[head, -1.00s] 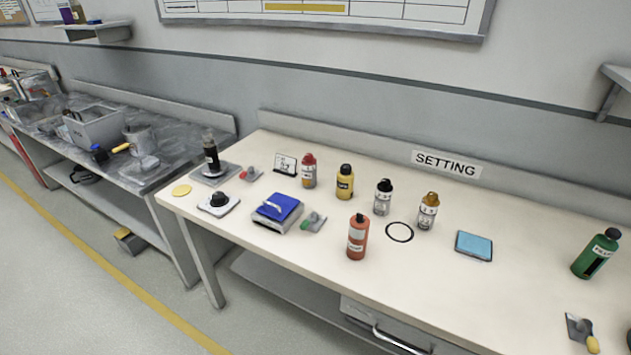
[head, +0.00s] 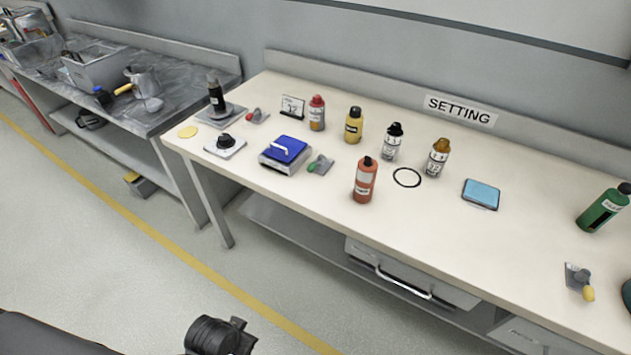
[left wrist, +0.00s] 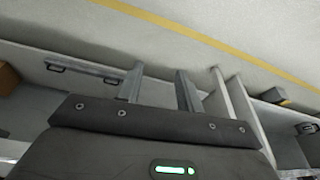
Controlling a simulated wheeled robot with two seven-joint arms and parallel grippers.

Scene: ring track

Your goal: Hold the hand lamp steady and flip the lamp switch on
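No object in view is clearly recognisable as the hand lamp or its switch. A dark upright cylinder (head: 216,96) stands on a grey plate at the far left end of the white table. A dark teal thing (head: 627,292) is cut off by the right edge of the head view, so I cannot tell what it is. My left gripper (left wrist: 159,71) shows in the left wrist view with its two fingers apart and nothing between them. It points over the floor and the table's underside. A dark part of my left arm shows at the bottom of the head view. My right gripper is not in view.
The white table (head: 520,215) carries several bottles, including a red-orange bottle (head: 365,180) and a green bottle (head: 605,207). A blue-topped box (head: 285,150), a black knob on a white plate (head: 226,143) and a blue pad (head: 481,194) lie among them. The floor (head: 100,255) in front is clear.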

